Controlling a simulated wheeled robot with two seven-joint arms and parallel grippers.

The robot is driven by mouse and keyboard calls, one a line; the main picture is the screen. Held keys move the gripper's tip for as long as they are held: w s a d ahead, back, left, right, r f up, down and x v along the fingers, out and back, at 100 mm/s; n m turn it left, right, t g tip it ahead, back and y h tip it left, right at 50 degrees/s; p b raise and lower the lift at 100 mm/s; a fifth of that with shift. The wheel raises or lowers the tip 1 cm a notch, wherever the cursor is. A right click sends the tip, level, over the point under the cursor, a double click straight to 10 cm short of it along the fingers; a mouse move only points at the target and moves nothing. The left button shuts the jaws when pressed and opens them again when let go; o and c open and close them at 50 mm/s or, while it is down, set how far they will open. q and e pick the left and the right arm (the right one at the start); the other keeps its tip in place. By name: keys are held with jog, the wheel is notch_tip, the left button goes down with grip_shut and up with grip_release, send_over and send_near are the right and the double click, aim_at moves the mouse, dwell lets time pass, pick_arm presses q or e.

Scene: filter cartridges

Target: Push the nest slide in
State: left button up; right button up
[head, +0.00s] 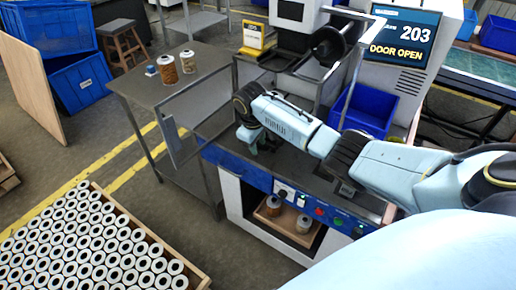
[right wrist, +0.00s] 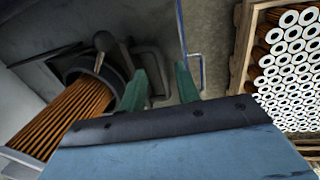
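My right gripper (head: 254,148) points down over the dark machine bed, at the end of my pale blue arm. In the right wrist view its two green fingers (right wrist: 162,88) are apart, with nothing clearly held between them. A bent grey bar handle (right wrist: 152,62) shows beside and partly behind the left finger; I cannot tell if they touch. To its left, an orange pleated cartridge (right wrist: 62,122) lies in a dark round holder (right wrist: 98,72), which appears to be the nest. A round-knobbed lever stands at that holder. My arm hides the nest in the head view. My left gripper is not in view.
A framed door (head: 172,140) stands open at the left. A shelf below the bed holds a tray with two cartridges (head: 288,215). A crate of white-ended cartridges (head: 185,262) stands on the floor at left. A blue bin (head: 368,112) sits behind my arm.

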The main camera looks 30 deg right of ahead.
jog(key=shift+d+f, duration=0.15)
jog(key=shift+f, duration=0.85)
grip_shut()
